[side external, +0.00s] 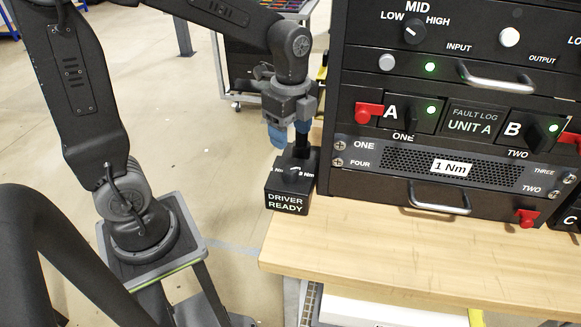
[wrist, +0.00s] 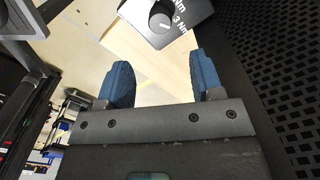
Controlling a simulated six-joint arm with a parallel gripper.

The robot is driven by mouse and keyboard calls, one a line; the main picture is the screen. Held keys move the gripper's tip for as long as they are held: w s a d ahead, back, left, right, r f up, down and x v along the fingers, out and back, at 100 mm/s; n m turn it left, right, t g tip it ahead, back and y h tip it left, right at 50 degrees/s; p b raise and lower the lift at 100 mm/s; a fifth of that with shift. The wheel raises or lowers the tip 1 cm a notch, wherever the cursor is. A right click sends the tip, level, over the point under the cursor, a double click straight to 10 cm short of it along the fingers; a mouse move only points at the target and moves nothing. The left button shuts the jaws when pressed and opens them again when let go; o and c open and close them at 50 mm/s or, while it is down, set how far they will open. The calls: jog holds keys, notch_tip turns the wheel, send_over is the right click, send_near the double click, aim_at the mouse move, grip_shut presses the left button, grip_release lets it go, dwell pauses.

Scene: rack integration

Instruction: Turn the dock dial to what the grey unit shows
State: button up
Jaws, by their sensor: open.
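The dock (side external: 287,200) is a black box marked "DRIVER READY" at the bench's left edge. Its small dark dial (side external: 291,174) has a white pointer mark and Nm labels on either side; the right one appears to read 3 Nm. The dial also shows at the top of the wrist view (wrist: 162,22), beyond the fingertips and between their lines. I cannot tell surely which label the pointer faces. The grey unit (side external: 367,147) in the rack carries a white label reading "1 Nm" (side external: 452,167). My gripper (side external: 290,140) has blue fingers, open and empty, above the dock, apart from the dial.
The black rack (side external: 336,85) stands close to the right of my gripper, with knobs, red tabs (side external: 368,109) and handles (side external: 438,200) on its front. A dark upright part (side external: 302,146) rises behind the dial. The wooden bench (side external: 400,250) is bare in front of the rack.

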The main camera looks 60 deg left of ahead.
aim_at(290, 169)
notch_tip(290, 169, down, 10)
jog(key=shift+f, duration=0.1)
dwell(0.4)
jog(key=c, duration=0.9)
